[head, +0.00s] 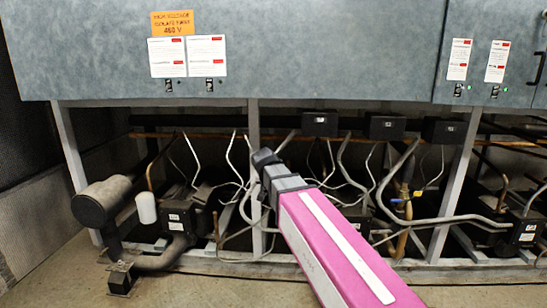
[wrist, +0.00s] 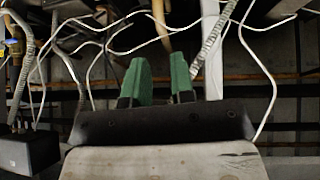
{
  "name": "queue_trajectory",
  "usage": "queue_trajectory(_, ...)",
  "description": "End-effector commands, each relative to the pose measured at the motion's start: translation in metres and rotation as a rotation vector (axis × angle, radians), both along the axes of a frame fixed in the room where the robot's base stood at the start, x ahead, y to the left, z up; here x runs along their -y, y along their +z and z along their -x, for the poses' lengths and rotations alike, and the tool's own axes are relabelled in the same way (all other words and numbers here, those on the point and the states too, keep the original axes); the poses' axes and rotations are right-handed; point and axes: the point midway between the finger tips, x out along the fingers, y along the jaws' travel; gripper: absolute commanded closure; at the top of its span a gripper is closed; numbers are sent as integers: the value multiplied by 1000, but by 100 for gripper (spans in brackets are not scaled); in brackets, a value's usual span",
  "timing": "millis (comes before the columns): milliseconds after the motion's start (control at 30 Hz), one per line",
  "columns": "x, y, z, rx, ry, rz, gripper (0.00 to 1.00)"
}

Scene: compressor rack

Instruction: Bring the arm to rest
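My arm (head: 335,240) is raised in the head view, its pink link running from the bottom right up to the middle. At its far end my gripper (head: 263,158) shows small and dark in front of the rack's pipes, by a grey upright post. In the wrist view the two green fingers of my gripper (wrist: 161,72) stand a little apart. Nothing shows between them. I cannot tell how far the fingertips are from the pipes and cables behind them.
A compressor rack with grey cabinet panels (head: 330,55) spans the view. Below are grey posts (head: 440,190), looping cables, copper pipes, a dark cylinder (head: 101,202) and a white canister (head: 146,207). An orange sign (head: 172,23) reads high voltage. Bare floor (head: 215,291) lies in front.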

Motion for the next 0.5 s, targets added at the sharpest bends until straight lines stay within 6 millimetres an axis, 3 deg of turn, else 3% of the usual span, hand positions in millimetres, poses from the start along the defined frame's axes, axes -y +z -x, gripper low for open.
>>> queue_trajectory(33,19,-24,9,-45,-3,8,77)
queue_trajectory(100,41,-52,18,-106,0,13,77)
queue_trajectory(267,86,-113,46,-239,14,14,77)
queue_trajectory(500,147,-194,102,-432,40,-21,77)
